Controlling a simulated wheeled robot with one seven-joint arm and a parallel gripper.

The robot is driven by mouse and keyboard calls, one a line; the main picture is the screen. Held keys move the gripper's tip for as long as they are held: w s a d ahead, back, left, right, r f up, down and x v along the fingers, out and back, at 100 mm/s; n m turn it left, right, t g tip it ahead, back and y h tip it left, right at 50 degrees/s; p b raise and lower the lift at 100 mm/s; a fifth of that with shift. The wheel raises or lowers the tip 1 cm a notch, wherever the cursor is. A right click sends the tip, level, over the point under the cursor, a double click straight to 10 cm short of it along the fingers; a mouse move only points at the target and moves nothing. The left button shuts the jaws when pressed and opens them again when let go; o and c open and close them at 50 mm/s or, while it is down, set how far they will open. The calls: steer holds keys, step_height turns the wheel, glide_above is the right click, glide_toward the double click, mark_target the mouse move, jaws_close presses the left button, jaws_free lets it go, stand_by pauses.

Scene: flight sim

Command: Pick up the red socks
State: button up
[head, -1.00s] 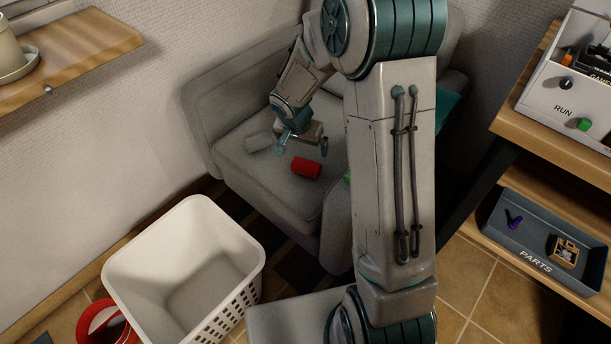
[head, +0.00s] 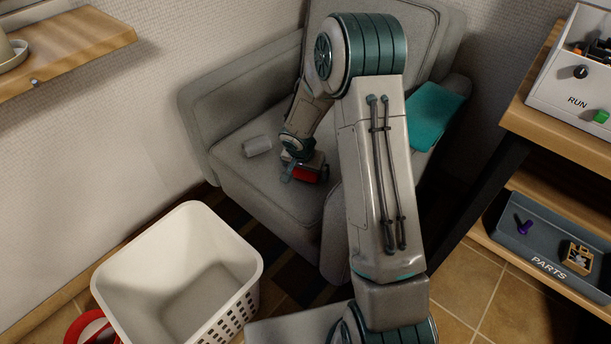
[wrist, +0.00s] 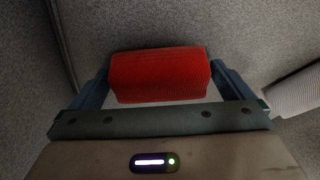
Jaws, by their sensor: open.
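The red socks (head: 306,174), a rolled ribbed bundle, lie on the seat of the grey armchair (head: 262,190). In the wrist view the red socks (wrist: 160,75) lie crosswise between the two fingers of my gripper (wrist: 160,88). The fingers are open, one at each end of the bundle. In the head view my gripper (head: 304,172) is down at the seat, over the socks, and hides part of them. I cannot tell whether the fingers touch the bundle.
A white rolled bundle (head: 258,146) lies on the seat left of my gripper; it also shows in the wrist view (wrist: 297,92). A teal cloth (head: 432,115) hangs over the chair's right arm. An empty white basket (head: 180,275) stands in front. A shelf with a parts tray (head: 540,240) is right.

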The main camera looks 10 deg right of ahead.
steer(key=shift+f, duration=0.3)
steer(key=c, duration=1)
steer(key=shift+r, duration=0.15)
